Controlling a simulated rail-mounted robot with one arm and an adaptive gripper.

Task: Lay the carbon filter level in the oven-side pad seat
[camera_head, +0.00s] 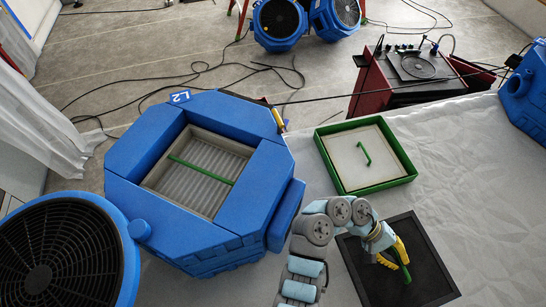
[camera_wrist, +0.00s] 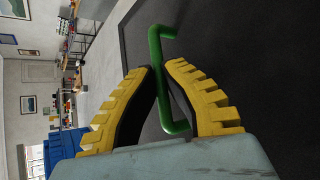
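The carbon filter looks to be the dark square panel (camera_head: 425,272) with a green bar handle (camera_head: 402,265), at the lower right of the head view. It has a darker rim-like border; whether this is its own frame or a separate seat I cannot tell. In the wrist view the green handle (camera_wrist: 161,85) runs between the yellow fingers of my gripper (camera_wrist: 160,66), whose tips close in on it from both sides. The dark surface (camera_wrist: 235,65) lies behind. My gripper (camera_head: 393,260) is over the panel in the head view. Any gap below the panel is not visible.
A green-framed tray (camera_head: 323,153) holds a white panel with a green handle. Left stands a blue octagonal housing (camera_head: 140,150) with a pleated filter (camera_head: 212,160) and green bar. A blue fan (camera_head: 60,255) is at lower left. A red cart (camera_head: 370,85) and cables lie behind.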

